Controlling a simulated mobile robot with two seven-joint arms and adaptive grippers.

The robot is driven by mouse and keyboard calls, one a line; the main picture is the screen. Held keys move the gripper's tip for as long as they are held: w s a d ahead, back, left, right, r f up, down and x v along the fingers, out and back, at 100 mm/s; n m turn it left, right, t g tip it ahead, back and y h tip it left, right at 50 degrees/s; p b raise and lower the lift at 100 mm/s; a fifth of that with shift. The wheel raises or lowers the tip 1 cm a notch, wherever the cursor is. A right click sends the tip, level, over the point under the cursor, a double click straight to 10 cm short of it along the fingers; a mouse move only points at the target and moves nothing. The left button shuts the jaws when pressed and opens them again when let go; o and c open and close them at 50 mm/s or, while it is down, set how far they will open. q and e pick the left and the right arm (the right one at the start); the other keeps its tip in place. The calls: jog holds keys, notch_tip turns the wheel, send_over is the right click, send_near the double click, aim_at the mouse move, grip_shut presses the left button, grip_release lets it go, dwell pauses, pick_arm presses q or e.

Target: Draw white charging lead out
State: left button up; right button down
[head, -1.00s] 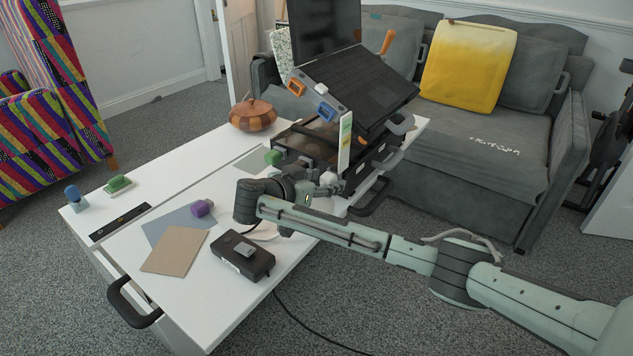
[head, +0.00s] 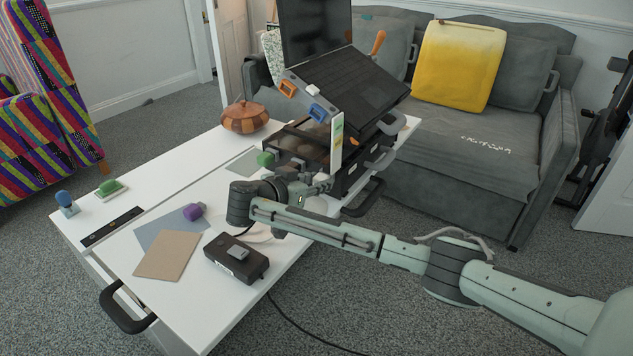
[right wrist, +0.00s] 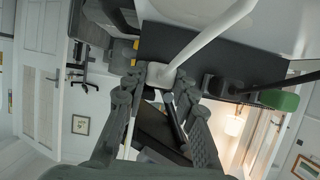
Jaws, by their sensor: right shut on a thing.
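The white charging lead (right wrist: 212,33) shows in the right wrist view as a thick white strand running up and right from a white end (right wrist: 160,76). My right gripper (right wrist: 160,80) is shut on that white end. In the head view my right gripper (head: 322,184) is at the near side of the black organiser box (head: 348,176), under the raised laptop. The lead is too small to make out clearly there, and the arm hides part of the spot. My left gripper is out of view.
The table's front is clear.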

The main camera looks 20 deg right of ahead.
jog(key=shift+s+a, duration=0.35)
jog(key=shift+a, duration=0.1)
dwell(0.6)
jog(key=shift+s+a, duration=0.1)
jog(key=shift+a, duration=0.05)
jog(key=shift+s+a+p, duration=0.65)
jog(key=shift+s+a, duration=0.55)
jog(key=shift+a, duration=0.3)
